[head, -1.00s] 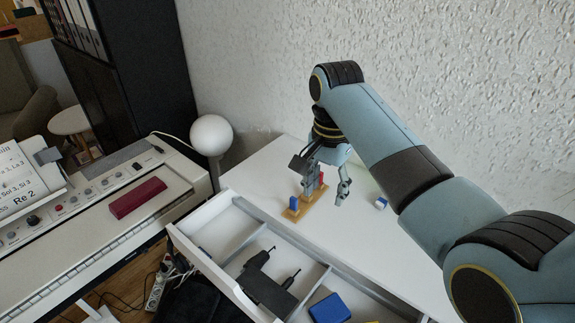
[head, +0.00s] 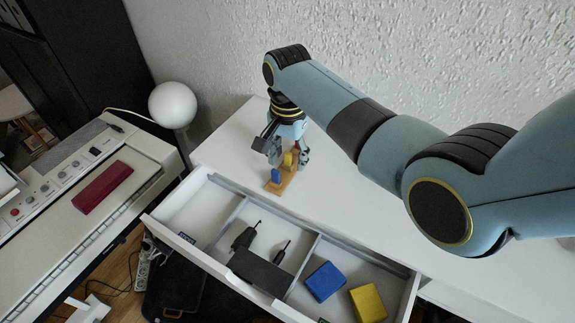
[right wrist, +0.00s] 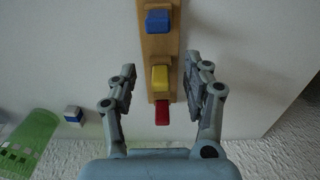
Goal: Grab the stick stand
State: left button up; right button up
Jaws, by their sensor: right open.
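The stick stand is a narrow wooden base (right wrist: 158,45) with a blue, a yellow and a red block in a row along it. In the head view the stand (head: 272,187) lies on the white top of the cabinet, with its blue block (head: 276,175) toward the drawer and its yellow block (head: 288,160) beside my gripper. My right gripper (head: 289,152) is over the far part of the stand. In the right wrist view its open fingers (right wrist: 165,88) are on both sides of the yellow block (right wrist: 160,77), apart from it. My left gripper is out of view.
An open drawer (head: 208,262) holds dark tools, a blue box (head: 324,281) and a yellow box (head: 368,303). A white globe lamp (head: 173,104) and a piano with a red case (head: 102,187) are at left. A small blue-and-white block (right wrist: 73,115) and green item (right wrist: 30,140) lie nearby.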

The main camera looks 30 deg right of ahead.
jog(key=shift+f, duration=0.9)
grip_shut()
